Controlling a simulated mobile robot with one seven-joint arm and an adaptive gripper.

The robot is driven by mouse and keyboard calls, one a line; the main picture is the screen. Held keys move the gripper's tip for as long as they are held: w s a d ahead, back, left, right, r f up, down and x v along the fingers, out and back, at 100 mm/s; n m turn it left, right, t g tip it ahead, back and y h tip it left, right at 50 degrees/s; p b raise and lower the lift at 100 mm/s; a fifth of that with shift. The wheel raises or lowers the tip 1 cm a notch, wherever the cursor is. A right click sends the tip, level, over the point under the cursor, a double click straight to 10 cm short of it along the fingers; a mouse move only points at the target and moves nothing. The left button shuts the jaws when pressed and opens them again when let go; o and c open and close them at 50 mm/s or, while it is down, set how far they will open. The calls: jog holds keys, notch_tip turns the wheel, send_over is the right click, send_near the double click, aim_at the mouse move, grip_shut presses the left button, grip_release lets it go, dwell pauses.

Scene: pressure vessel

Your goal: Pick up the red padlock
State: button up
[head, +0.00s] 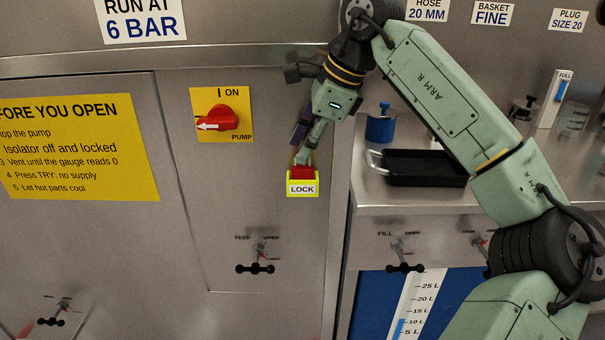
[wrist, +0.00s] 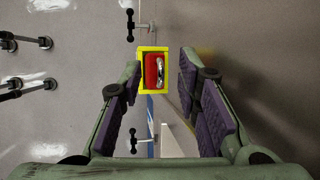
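The red padlock (head: 302,172) sits in a small yellow holder (head: 303,188) labelled LOCK on the grey cabinet front. In the wrist view the padlock (wrist: 151,70) lies inside the yellow frame of the holder (wrist: 153,90), with its silver shackle toward the right. In the wrist view my gripper (wrist: 160,68) is open, with one purple-padded finger on each side of the holder. A gap shows between each finger and the padlock, and I see no contact.
A red pump switch (head: 222,118) on a yellow plate is left of my gripper. Black valve handles (head: 255,268) stick out below the holder. To the right, a counter carries a black tray (head: 425,168) and a blue weight-like object (head: 380,126).

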jog(key=shift+w+a+f, duration=0.1)
jog(key=shift+a+f, duration=0.2)
jog(key=shift+f, duration=0.3)
jog(key=shift+c, duration=0.4)
grip_shut()
